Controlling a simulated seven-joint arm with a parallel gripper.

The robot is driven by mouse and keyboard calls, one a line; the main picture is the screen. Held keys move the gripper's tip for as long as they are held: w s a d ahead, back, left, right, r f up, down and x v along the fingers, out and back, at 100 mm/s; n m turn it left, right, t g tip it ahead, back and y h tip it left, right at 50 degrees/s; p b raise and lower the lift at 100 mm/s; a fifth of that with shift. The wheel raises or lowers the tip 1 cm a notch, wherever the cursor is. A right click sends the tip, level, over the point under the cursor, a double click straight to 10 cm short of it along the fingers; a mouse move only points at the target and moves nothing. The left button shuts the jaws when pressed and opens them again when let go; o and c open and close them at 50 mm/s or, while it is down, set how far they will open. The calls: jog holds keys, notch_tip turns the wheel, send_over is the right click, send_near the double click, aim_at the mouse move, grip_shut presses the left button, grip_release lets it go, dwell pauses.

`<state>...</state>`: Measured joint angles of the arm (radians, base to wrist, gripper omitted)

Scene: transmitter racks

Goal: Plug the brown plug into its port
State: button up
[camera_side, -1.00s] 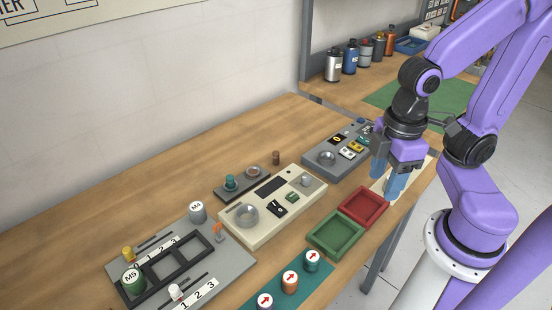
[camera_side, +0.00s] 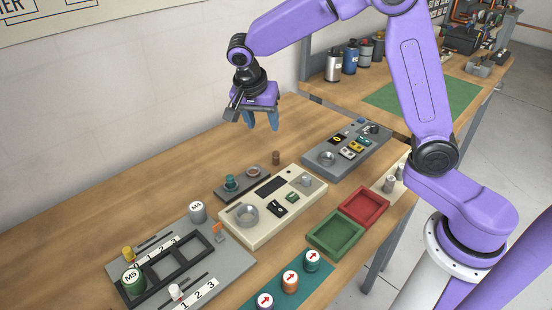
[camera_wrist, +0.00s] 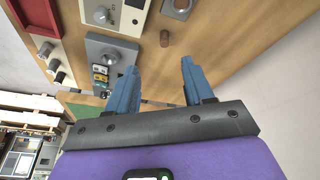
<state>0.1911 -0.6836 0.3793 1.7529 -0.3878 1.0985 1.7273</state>
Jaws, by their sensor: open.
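The brown plug (camera_side: 276,157) is a small upright cylinder on the bare wood, behind the cream box. It also shows in the wrist view (camera_wrist: 164,38), ahead of the fingers. A small dark grey panel (camera_side: 231,194) left of it carries a teal plug (camera_side: 230,182) and a round, brownish, empty-looking port (camera_side: 252,171). The port shows at the top of the wrist view (camera_wrist: 180,5). My gripper (camera_side: 262,124) is open and empty, with its blue fingers pointing down above the table behind the plug. The fingers also show in the wrist view (camera_wrist: 158,70), apart from the plug.
The cream box (camera_side: 273,208) with a metal bowl and knobs stands in front of the panel. A grey box (camera_side: 346,151) with switches lies right of the plug. Red (camera_side: 363,206) and green (camera_side: 336,234) trays are nearer. The wood behind the plug is clear.

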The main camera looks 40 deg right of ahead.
jog(key=w+d+m, duration=0.1)
jog(key=w+m, duration=0.2)
send_over(275, 154)
jog(key=a, duration=0.2)
notch_tip(275, 154, down, 12)
jog(key=shift+w+r, duration=0.1)
jog(key=shift+w, duration=0.05)
jog(key=shift+h, duration=0.3)
jog(key=shift+s+x, duration=0.15)
jog(key=shift+x, duration=1.15)
jog(key=shift+s+x, duration=0.15)
jog(key=shift+x, duration=1.2)
jog(key=shift+s, duration=0.1)
grip_shut()
